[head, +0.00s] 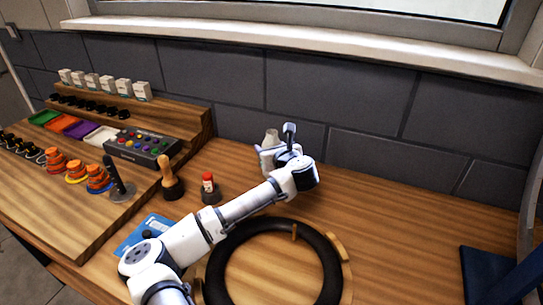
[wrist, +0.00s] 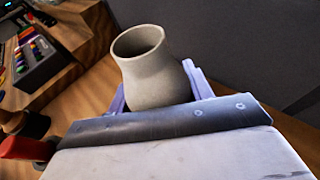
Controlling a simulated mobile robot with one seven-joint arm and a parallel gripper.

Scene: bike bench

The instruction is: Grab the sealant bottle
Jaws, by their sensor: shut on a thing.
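A grey-beige vessel with a round open mouth and a wide body (wrist: 155,72) stands between the two pale fingers of my gripper (wrist: 160,95) in the wrist view. My gripper is shut on it. In the head view the vessel's top (head: 271,136) shows near the back wall, and my gripper (head: 269,154) hides its lower part. I cannot tell whether its base touches the bench. No label shows on it, so I cannot tell whether it is the sealant bottle. A small red-capped bottle (head: 208,182) stands apart, left of my forearm.
A wooden-handled tool (head: 168,178) stands left of the red-capped bottle. A stepped wooden rack (head: 190,125) with trays and small parts fills the left. A black tyre ring (head: 333,265) lies in front of my arm. The bench at back right is clear.

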